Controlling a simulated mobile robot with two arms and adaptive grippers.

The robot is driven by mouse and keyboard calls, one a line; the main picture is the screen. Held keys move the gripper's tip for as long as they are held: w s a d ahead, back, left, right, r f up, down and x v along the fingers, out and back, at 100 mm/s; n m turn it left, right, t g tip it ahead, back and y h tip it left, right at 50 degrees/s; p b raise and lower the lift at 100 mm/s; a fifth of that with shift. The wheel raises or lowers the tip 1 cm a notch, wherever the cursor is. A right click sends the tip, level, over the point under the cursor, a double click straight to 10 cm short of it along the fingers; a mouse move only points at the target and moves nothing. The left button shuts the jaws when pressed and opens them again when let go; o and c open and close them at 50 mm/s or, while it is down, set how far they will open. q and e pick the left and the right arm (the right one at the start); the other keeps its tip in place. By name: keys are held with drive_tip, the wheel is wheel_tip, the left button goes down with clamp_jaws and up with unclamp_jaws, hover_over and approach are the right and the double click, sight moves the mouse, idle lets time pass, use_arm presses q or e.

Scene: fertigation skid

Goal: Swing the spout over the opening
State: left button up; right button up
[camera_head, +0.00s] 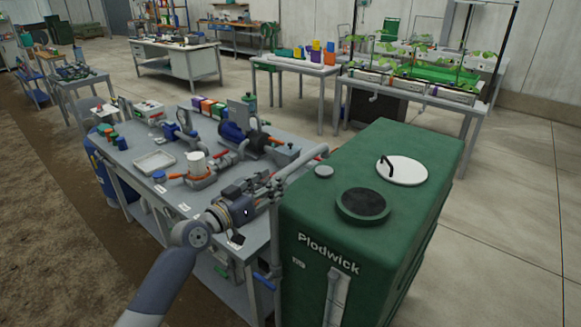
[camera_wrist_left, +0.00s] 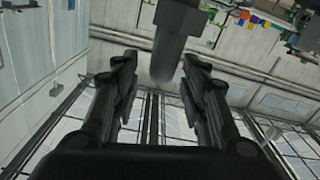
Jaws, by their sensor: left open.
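The green tank (camera_head: 390,225) marked Plodwick stands at the right in the head view. My left gripper (camera_head: 276,189) is at the near end of this pipe. In the left wrist view, the left gripper (camera_wrist_left: 160,68) is open, with a dark pipe (camera_wrist_left: 178,42) reaching between its fingers. Contact cannot be told. My right gripper is not in view.
A white lid (camera_head: 402,170) with a black handle lies on the tank top behind the opening. The grey bench (camera_head: 150,187) left of the tank carries a pump (camera_head: 240,138), pipework and a tray. Open floor lies right of the tank.

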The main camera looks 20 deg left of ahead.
sight(289, 170)
use_arm(q)
drive_tip(key=p+x, duration=0.1)
drive_tip(key=x, duration=0.6)
drive_tip(key=shift+w+d, duration=0.15)
drive_tip(key=shift+w, duration=0.2)
drive_tip(key=shift+f, duration=0.1)
clamp_jaws()
